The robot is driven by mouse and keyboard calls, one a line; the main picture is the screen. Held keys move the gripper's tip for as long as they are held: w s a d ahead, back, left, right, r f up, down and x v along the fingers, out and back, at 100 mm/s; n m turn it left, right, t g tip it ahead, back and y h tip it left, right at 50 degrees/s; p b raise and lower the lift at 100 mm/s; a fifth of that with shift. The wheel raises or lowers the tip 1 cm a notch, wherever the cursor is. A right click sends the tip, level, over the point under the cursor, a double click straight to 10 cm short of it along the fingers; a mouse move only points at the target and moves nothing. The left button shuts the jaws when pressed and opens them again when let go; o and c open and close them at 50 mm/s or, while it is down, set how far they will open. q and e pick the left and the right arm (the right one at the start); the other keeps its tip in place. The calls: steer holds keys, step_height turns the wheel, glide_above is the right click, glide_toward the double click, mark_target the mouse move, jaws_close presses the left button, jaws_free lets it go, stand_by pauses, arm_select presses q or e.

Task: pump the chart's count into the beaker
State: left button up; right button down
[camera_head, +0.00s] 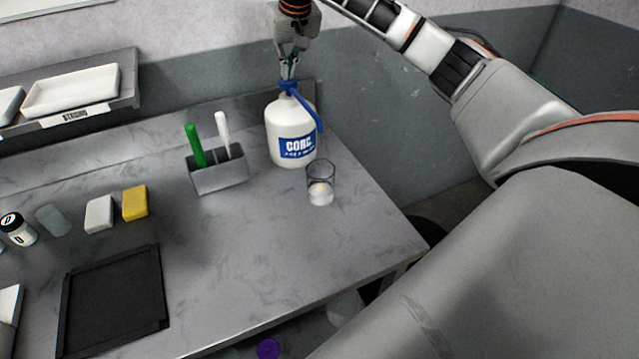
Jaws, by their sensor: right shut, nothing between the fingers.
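A white pump bottle (291,146) with a blue and white label stands upright at the back right of the table. Its blue pump head (290,86) has a spout that slopes down to the right. A small clear beaker (320,184) stands just in front of the bottle, with some pale content low in it. My right gripper (288,72) is shut and empty, pointing down at the top of the pump head; I cannot tell whether it touches. My left gripper is not in view. No chart can be made out.
A grey holder (219,175) with a green and a white handle stands left of the bottle. A yellow block (135,204), a white block (99,214) and a black tray (114,301) lie further left. The table's right edge is close to the beaker.

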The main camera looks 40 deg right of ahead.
steer(key=shift+r, duration=2.25)
steer(key=shift+f, duration=0.15)
steer(key=shift+f, duration=2.2)
steer(key=shift+r, duration=2.4)
steer(key=shift+f, duration=0.1)
